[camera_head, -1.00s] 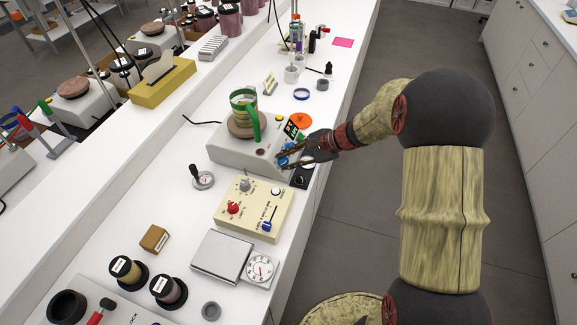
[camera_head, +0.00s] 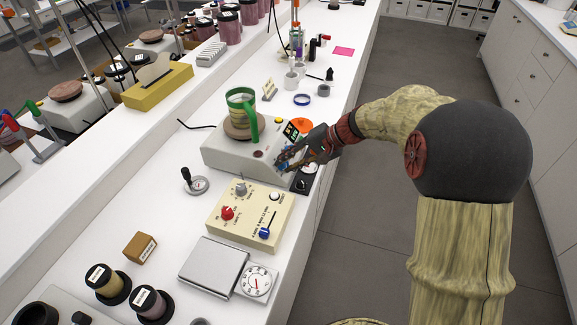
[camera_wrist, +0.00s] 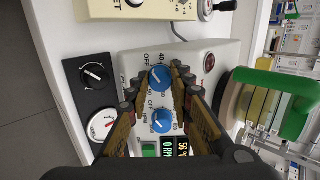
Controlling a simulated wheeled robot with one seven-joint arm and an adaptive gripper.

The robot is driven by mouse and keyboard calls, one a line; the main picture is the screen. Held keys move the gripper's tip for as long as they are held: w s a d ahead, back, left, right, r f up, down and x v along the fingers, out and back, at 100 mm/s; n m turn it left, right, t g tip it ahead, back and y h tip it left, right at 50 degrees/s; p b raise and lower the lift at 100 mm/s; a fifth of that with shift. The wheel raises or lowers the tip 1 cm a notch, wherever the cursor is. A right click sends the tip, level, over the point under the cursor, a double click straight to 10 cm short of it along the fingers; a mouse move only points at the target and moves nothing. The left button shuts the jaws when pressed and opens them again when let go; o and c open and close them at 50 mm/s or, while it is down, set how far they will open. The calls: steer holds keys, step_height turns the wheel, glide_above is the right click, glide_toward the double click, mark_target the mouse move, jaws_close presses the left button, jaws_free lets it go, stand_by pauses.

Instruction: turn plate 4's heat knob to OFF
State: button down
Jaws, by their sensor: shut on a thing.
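The white hot plate (camera_head: 226,160) stands on the bench with a round brown top and a green-handled jug (camera_head: 242,106) on it. In the wrist view, its front has two blue knobs: the upper heat knob (camera_wrist: 159,78), near "OFF" and "40", and the lower knob (camera_wrist: 162,120), near "OFF" and "RPM". My gripper (camera_wrist: 154,80) has its fingertips on either side of the upper knob and is shut on it. The gripper (camera_head: 283,165) reaches in from the right in the head view and partly hides the knobs. I cannot read the knob's exact setting. A display (camera_wrist: 182,146) reads about 56.
A black panel with a black knob (camera_wrist: 94,73) and a white dial (camera_wrist: 102,125) lie beside the plate. A cream box with red and blue controls (camera_head: 249,216) stands nearer. The aisle on the right is clear.

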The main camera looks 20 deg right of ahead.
stand_by(0.4)
steer(key=c, duration=1.6)
jaws_free()
steer(key=shift+d+r, duration=0.1)
steer(key=v, duration=1.1)
steer(key=shift+s+d+r, duration=0.1)
steer(key=shift+d+r, duration=0.1)
steer(key=shift+r, duration=0.1)
steer(key=shift+d, duration=0.1)
